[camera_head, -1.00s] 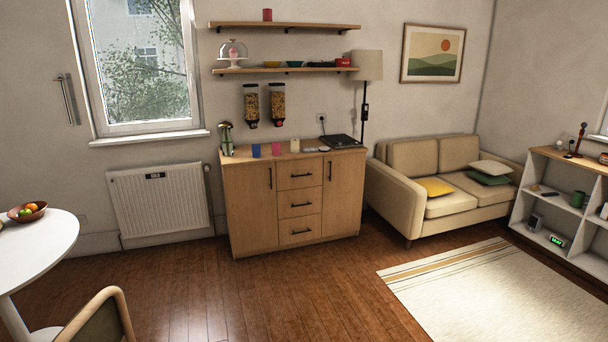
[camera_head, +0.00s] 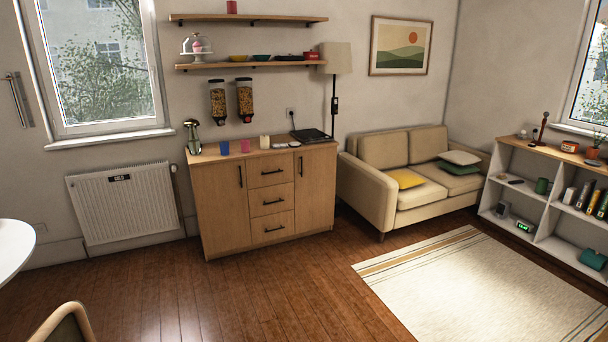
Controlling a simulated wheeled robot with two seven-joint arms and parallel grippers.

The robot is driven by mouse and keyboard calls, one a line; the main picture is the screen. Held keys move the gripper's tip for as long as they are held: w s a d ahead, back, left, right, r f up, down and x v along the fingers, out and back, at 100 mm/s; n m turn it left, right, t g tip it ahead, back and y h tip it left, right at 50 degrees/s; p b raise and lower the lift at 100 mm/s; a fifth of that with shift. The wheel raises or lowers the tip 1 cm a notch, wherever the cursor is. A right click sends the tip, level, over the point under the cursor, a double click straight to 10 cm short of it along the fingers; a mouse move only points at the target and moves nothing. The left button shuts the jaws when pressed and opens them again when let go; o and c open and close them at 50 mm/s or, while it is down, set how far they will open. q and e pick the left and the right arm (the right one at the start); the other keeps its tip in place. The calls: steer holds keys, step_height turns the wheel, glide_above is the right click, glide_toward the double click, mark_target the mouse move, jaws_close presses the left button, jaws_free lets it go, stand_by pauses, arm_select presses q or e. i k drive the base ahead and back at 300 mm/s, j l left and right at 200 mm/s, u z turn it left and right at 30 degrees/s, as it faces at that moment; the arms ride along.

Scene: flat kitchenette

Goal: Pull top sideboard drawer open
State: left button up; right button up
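The wooden sideboard (camera_head: 226,213) stands against the wall, left of the sofa. Its top drawer (camera_head: 259,179) is the uppermost of three in the middle column and looks shut, flush with the front. The drawer has a dark horizontal bar handle (camera_head: 271,173). A door with a vertical dark handle is on each side of the drawers. The sideboard is some way off across the floor. Neither of my grippers is in view.
Wooden floor (camera_head: 230,295) in front of the sideboard is clear. A chair (camera_head: 62,325) and white table (camera_head: 14,248) are at the left edge. A pale rug (camera_head: 470,290) lies at right, before the sofa (camera_head: 390,195). Cups and a black appliance (camera_head: 310,135) stand on the sideboard.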

mark_target(268, 170)
steer(key=i, duration=3.65)
steer(key=i+z, duration=0.1)
steer(key=i, duration=0.65)
steer(key=i+j+z, duration=0.1)
steer(key=i, duration=0.6)
steer(key=j, duration=0.05)
